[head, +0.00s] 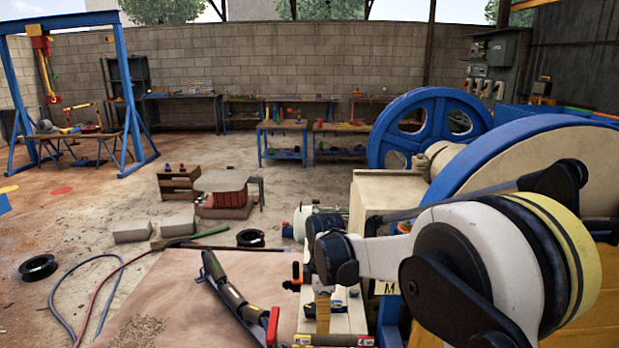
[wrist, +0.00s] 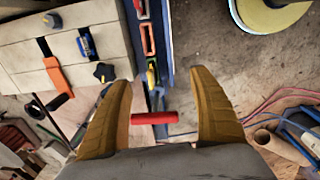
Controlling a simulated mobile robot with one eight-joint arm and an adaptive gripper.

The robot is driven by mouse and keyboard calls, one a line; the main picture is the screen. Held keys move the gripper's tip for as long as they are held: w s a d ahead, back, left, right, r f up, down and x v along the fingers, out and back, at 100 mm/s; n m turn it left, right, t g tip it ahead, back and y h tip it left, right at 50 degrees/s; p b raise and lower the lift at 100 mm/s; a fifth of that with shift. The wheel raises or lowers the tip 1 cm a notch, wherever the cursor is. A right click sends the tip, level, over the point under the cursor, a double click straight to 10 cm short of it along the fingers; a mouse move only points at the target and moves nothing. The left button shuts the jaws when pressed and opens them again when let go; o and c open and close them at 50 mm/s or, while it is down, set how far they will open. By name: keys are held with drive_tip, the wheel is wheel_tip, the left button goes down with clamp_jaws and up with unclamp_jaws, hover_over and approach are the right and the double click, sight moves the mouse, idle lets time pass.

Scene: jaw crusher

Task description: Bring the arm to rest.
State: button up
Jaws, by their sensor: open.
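My arm (head: 470,255) reaches in from the lower right of the head view, with white links, black joints and a yellow band. It stands in front of the blue and cream crusher wheel (head: 560,160). In the wrist view my gripper (wrist: 160,82) shows two yellow-orange fingers spread wide apart, with nothing held between them. A red cylinder (wrist: 155,118) shows in the gap, farther off than the fingers; its distance is hard to tell.
A cream block top (wrist: 85,45) with orange, blue and black fittings lies left in the wrist view, beside a blue rail (wrist: 163,55). A hose (head: 110,300) and black spools (head: 38,268) lie on the floor. Benches (head: 285,130) line the back wall. Open floor shows at left.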

drive_tip(key=s+d+r+m+t, duration=0.3)
drive_tip(key=s+d+r+m, duration=0.55)
drive_tip(key=s+r, duration=0.35)
drive_tip(key=s+d+m+t, duration=0.1)
drive_tip(key=s+d+m, duration=0.2)
drive_tip(key=s+m, duration=0.2)
drive_tip(key=s+d+m+t, duration=0.2)
drive_tip(key=s+d+m, duration=0.2)
drive_tip(key=s, duration=0.5)
drive_tip(key=shift+d+r+m+t, duration=0.2)
drive_tip(key=shift+d+m+t, duration=0.1)
drive_tip(key=shift+m, duration=0.15)
